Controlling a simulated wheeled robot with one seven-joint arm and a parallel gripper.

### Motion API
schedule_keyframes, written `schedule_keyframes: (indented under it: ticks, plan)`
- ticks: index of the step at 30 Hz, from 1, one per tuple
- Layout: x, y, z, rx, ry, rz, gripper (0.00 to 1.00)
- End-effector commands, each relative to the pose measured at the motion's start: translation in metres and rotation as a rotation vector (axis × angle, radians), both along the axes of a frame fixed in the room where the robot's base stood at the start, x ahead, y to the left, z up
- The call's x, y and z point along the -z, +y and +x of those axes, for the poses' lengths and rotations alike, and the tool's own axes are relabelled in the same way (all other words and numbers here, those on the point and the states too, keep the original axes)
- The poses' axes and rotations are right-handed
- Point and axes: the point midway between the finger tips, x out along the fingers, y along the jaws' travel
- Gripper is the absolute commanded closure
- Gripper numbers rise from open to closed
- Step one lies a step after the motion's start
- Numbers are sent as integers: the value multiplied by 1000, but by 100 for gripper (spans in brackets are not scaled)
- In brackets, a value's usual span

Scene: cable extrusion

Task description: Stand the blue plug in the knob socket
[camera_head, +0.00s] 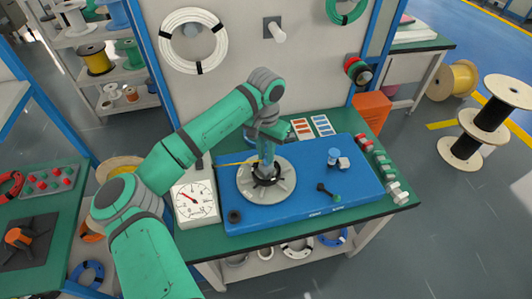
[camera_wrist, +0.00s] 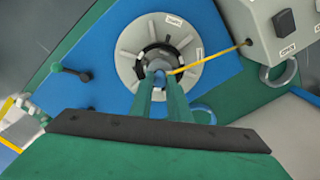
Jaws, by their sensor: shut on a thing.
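The blue panel (camera_head: 300,205) lies on a green bench and carries a grey round disc (camera_head: 287,187). At its middle is the dark ring of the knob socket (camera_head: 267,182), which also shows in the wrist view (camera_wrist: 180,42). My gripper (camera_head: 266,167) points down over this ring. In the wrist view my gripper (camera_wrist: 160,82) is shut on a small blue piece, seemingly the blue plug (camera_wrist: 160,74), mostly hidden by the fingers. It overlaps the ring's near part; I cannot tell whether it is seated in the socket or above it.
A yellow rod (camera_wrist: 210,60) runs from the ring toward a grey gauge box (camera_head: 195,203).

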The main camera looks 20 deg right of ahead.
Motion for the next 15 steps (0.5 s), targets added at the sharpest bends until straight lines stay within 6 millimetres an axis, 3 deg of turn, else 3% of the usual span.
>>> schedule_keyframes:
  ticks: [15]
  plan:
    - [7,0,0,0,1,0,97]
